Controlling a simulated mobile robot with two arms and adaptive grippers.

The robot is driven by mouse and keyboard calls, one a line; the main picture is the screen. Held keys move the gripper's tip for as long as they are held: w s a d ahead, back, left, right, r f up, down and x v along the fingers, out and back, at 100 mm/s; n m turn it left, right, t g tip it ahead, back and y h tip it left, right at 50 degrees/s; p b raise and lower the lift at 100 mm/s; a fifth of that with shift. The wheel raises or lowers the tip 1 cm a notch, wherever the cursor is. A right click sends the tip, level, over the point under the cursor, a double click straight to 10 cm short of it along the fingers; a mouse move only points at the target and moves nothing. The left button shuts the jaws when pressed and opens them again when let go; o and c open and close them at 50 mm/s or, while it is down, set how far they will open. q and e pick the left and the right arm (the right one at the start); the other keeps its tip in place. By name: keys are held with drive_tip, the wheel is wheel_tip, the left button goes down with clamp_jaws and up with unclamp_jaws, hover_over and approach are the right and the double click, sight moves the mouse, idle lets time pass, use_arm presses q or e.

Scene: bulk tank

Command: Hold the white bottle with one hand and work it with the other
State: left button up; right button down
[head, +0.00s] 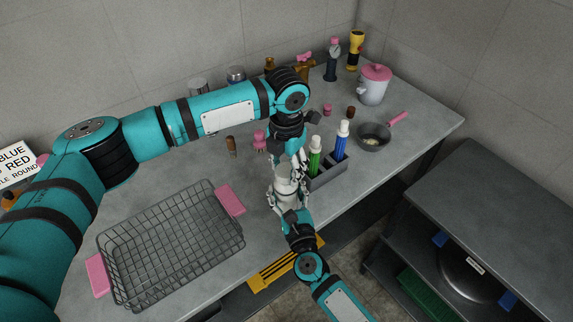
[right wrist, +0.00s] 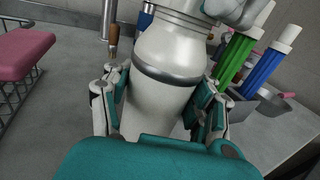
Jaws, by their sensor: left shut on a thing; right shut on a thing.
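The white bottle (head: 285,186) stands upright near the front edge of the grey counter. In the right wrist view the bottle (right wrist: 165,85) fills the middle, with a grey band around its body. My right gripper (head: 289,200) is shut on the bottle's body, one finger pad on each side; its fingers also show in the right wrist view (right wrist: 162,105). My left gripper (head: 288,165) reaches down from above and is shut at the bottle's top. Part of it shows at the top edge of the right wrist view (right wrist: 232,10). The bottle's very top is mostly hidden by it.
A grey holder (head: 328,177) with a green bottle (head: 315,158) and a blue bottle (head: 341,142) stands close on the right. A wire basket (head: 172,250) with pink handles lies left. A pan (head: 374,138) and a pink-lidded pot (head: 373,88) stand farther right.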

use_arm(q)
drive_tip(key=shift+f, duration=0.35)
drive_tip(key=m, duration=0.3)
drive_tip(key=o, duration=0.8)
drive_tip(key=shift+o, duration=0.2)
drive_tip(key=shift+r, duration=0.15)
drive_tip(key=shift+s+r, duration=0.1)
drive_tip(key=shift+r, duration=2)
drive_tip(key=shift+c, duration=0.4)
